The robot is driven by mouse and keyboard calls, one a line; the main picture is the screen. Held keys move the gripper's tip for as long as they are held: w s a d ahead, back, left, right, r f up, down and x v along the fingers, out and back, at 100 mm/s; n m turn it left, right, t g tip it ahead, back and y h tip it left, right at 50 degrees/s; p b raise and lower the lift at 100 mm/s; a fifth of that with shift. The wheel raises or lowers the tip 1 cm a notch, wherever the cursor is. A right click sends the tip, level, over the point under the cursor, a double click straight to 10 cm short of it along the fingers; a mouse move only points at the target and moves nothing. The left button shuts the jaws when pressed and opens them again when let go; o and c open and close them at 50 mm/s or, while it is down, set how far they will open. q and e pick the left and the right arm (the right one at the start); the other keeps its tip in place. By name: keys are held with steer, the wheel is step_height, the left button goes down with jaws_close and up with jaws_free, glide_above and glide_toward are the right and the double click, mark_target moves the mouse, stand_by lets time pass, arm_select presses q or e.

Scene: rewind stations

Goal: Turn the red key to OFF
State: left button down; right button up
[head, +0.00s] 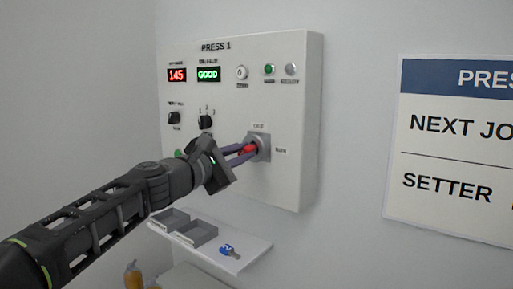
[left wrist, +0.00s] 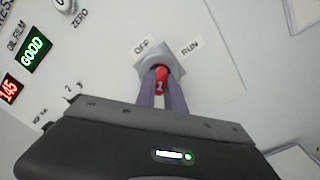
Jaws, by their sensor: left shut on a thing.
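The red key (head: 248,148) sits in a grey key switch (head: 262,146) at the lower right of the PRESS 1 panel (head: 290,85). An OFF label (head: 259,126) is above the switch and a RUN label (head: 281,151) is to its right. My left gripper (head: 243,153) is shut on the red key, its two purple fingers on either side of it. In the left wrist view the key (left wrist: 161,80), marked 1, shows between the fingers, below the switch (left wrist: 158,62). Its exact turn is hard to tell. My right gripper is not in view.
Below the panel, a white shelf (head: 245,250) holds two grey trays (head: 196,233) and a blue key (head: 229,250). Two dark knobs (head: 205,122) and a green button are near my left wrist. A sign (head: 450,140) hangs on the wall at right.

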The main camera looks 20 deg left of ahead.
arm_select(q)
steer(key=n+p, duration=0.2)
steer(key=n, duration=0.2)
steer(key=shift+d+f+n, duration=0.1)
steer(key=shift+n, duration=0.6)
steer(key=shift+n+p, duration=0.65)
steer(key=shift+n, duration=0.05)
steer(key=n+p, duration=0.2)
steer(key=n, duration=0.2)
steer(key=shift+r, duration=0.2)
steer(key=c, duration=1.8)
jaws_free()
steer(key=shift+f, duration=0.15)
steer(key=o, duration=0.5)
steer(key=shift+c, duration=0.2)
